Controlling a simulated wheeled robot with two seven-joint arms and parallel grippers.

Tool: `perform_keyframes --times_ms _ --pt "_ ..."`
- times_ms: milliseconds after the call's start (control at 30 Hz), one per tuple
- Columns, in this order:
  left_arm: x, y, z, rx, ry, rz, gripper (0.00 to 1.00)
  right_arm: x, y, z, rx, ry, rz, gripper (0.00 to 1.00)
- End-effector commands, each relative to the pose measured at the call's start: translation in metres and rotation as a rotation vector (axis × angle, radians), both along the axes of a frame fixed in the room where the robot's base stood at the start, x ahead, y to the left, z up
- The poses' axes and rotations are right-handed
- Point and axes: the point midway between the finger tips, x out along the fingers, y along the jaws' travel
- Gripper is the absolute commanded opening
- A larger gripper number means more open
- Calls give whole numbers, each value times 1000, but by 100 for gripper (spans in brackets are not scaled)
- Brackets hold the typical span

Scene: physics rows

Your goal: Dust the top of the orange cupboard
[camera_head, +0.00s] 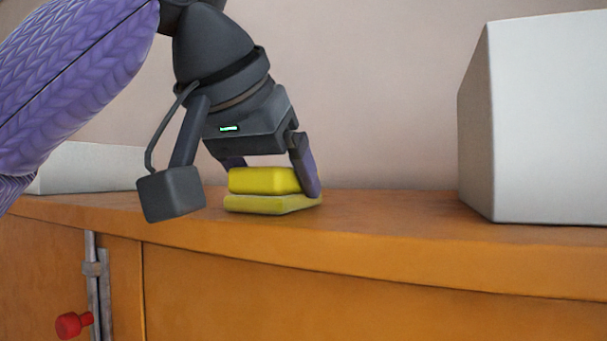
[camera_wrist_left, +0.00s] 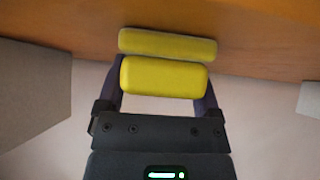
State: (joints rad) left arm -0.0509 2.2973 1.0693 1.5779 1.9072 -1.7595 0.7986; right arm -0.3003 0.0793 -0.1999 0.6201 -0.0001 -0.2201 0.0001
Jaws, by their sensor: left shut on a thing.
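The orange cupboard (camera_head: 395,213) fills the lower part of the head view; its top also shows in the left wrist view (camera_wrist_left: 60,32). My left gripper (camera_head: 275,180) is above the cupboard top, its fingers shut on a yellow duster (camera_head: 264,180). The duster has a block-like upper part, held between the fingers in the left wrist view (camera_wrist_left: 163,77), and a flatter, duller yellow pad (camera_head: 270,204) below. The pad is at the cupboard top and looks in contact with it. My right gripper is not in view.
A large white box (camera_head: 545,120) stands on the cupboard top at the right. A lower white block (camera_head: 88,168) is at the left, partly behind my arm. The top between the duster and the large box is clear. A red knob (camera_head: 72,325) sticks out of the cupboard front.

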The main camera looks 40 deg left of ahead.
Motion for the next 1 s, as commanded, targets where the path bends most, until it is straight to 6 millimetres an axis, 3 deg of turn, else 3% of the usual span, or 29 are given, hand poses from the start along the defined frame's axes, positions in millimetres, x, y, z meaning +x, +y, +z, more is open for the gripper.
perform_keyframes --times_ms 133,433,1000 --pt "-7 10 0 0 -2 -1 18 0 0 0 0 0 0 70" --pt "-7 11 0 0 -1 0 18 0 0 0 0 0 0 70" --pt "-7 11 30 0 -2 0 18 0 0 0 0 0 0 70"
